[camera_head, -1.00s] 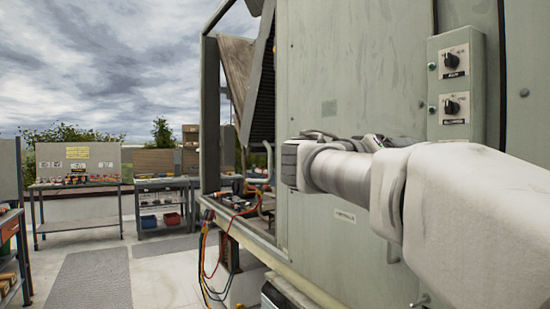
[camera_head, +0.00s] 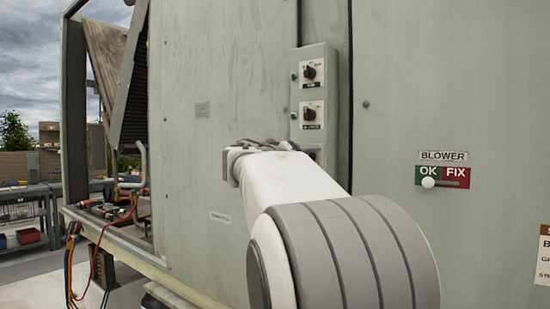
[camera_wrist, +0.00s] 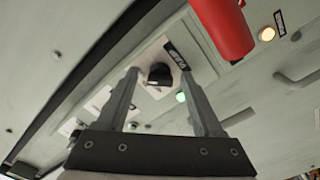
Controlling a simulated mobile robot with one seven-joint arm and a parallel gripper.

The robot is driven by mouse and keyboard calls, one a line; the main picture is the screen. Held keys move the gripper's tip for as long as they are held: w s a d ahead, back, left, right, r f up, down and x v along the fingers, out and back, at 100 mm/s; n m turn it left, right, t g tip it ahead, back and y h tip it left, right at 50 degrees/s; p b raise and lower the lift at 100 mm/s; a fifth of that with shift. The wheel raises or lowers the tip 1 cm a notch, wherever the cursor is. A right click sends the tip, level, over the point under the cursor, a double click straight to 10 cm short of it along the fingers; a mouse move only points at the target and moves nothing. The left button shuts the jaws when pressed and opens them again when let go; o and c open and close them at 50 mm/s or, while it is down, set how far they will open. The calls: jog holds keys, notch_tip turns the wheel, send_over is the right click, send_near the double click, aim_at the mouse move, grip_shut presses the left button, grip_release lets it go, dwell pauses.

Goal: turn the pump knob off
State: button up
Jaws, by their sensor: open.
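A grey control box (camera_head: 325,85) on the cabinet wall carries an upper black knob (camera_head: 309,72) and a lower black knob (camera_head: 310,113), each on a white plate. Their labels are too small to read; my arm covers the box's lower end. In the wrist view, a black knob (camera_wrist: 160,76) on a white plate lies between the fingertips of my open gripper (camera_wrist: 158,90). Its dark label looks like PUMP, but it is tilted and hard to read. I cannot tell whether the fingers touch the knob. In the head view my arm hides the fingers.
A BLOWER slider panel (camera_head: 442,176) is on the wall at right. An open bay with cables (camera_head: 110,208) is at left.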

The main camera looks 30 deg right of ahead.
grip_shut()
dwell(0.3)
jog(key=shift+n, duration=0.3)
jog(key=shift+n+p, duration=0.4)
jog(key=shift+n, duration=3.9)
grip_release()
